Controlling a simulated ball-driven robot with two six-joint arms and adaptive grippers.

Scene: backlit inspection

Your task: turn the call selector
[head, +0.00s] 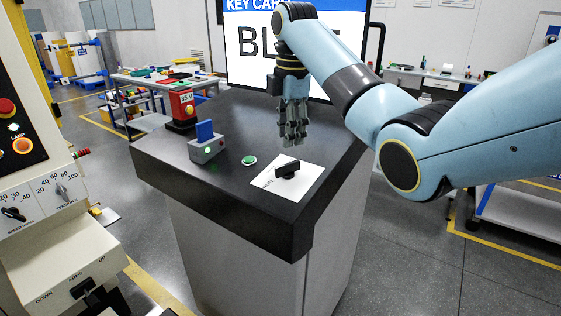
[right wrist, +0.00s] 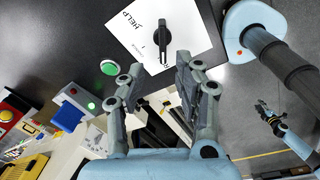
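The call selector is a black knob (head: 288,170) on a white plate (head: 270,186) on the dark console top. In the right wrist view, the knob (right wrist: 163,38) has its long bar running up and down the picture. HELP is printed left of it; other lettering is partly hidden or too small. My right gripper (head: 292,140) points down above the plate's far edge, apart from the knob. In the right wrist view its fingers (right wrist: 160,72) are spread and empty. My left gripper (right wrist: 268,112) shows small and dark at the right there; its finger state is unclear.
Near the plate are a green button (head: 249,160), a grey box (head: 207,148) with a blue piece and green light, and a red device (head: 182,106). A screen (head: 250,45) stands behind. A control panel (head: 45,190) stands at the left.

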